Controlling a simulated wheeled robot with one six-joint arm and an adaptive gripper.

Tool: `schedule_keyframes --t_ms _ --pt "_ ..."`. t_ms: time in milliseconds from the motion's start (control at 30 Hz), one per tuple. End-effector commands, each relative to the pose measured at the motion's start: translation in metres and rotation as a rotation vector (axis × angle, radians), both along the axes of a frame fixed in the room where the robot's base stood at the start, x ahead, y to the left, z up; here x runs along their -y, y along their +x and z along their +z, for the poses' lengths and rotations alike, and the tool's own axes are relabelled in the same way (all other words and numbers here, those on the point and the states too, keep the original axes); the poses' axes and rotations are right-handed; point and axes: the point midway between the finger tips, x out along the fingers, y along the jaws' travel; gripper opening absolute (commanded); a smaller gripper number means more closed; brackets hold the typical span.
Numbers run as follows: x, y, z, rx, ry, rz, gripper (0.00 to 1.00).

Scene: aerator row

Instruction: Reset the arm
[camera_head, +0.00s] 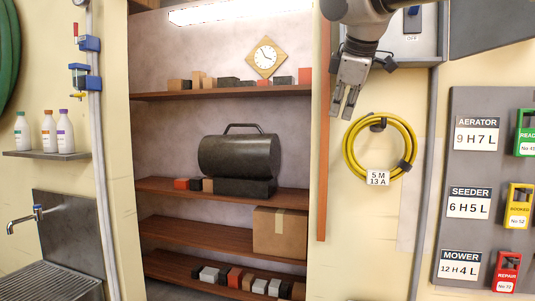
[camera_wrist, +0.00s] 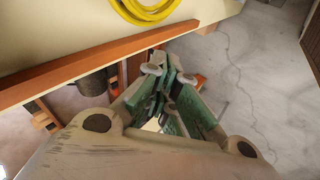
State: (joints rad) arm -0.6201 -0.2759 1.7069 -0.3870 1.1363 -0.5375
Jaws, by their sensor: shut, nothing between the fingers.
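My gripper (camera_head: 345,103) hangs at the upper middle right in the head view, pointing down, beside the yellow cable coil (camera_head: 357,172) and the shelf opening's right edge. Nothing is between its fingers. In the wrist view, my gripper (camera_wrist: 168,72) is seen from close up, its green-edged fingers together. The yellow coil also shows at the top of the wrist view (camera_wrist: 145,14). The coil hangs on the wall with a tag reading 5 M 13 A.
A shelf recess holds a dark cylindrical heater (camera_head: 238,155), a cardboard box (camera_head: 281,232) and several small blocks. A grey board (camera_head: 446,215) on the right carries signs and coloured tags. A grey electrical box (camera_head: 412,45) is near my arm. A sink (camera_head: 60,280) stands at left.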

Motion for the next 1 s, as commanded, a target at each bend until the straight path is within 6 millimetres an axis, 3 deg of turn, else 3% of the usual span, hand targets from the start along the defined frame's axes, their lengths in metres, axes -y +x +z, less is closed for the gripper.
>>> schedule_keyframes --t_ms 33,100,300,400,467,533,667,1000 --pt "0.020 -0.014 -0.036 -0.058 0.084 -0.111 0.00" --pt "0.044 -0.037 -0.086 -0.137 0.207 -0.278 0.00" --pt "0.112 -0.123 -0.213 -0.311 0.459 -0.718 0.00" --pt "0.140 -0.170 -0.262 -0.359 0.516 -0.859 0.00" --pt "0.156 -0.196 -0.284 -0.371 0.536 -0.928 0.00" --pt "0.172 -0.214 -0.293 -0.350 0.557 -0.993 0.00" --pt "0.187 -0.220 -0.283 -0.295 0.593 -1.049 0.00" --pt "0.191 -0.220 -0.283 -0.292 0.593 -1.063 0.00"
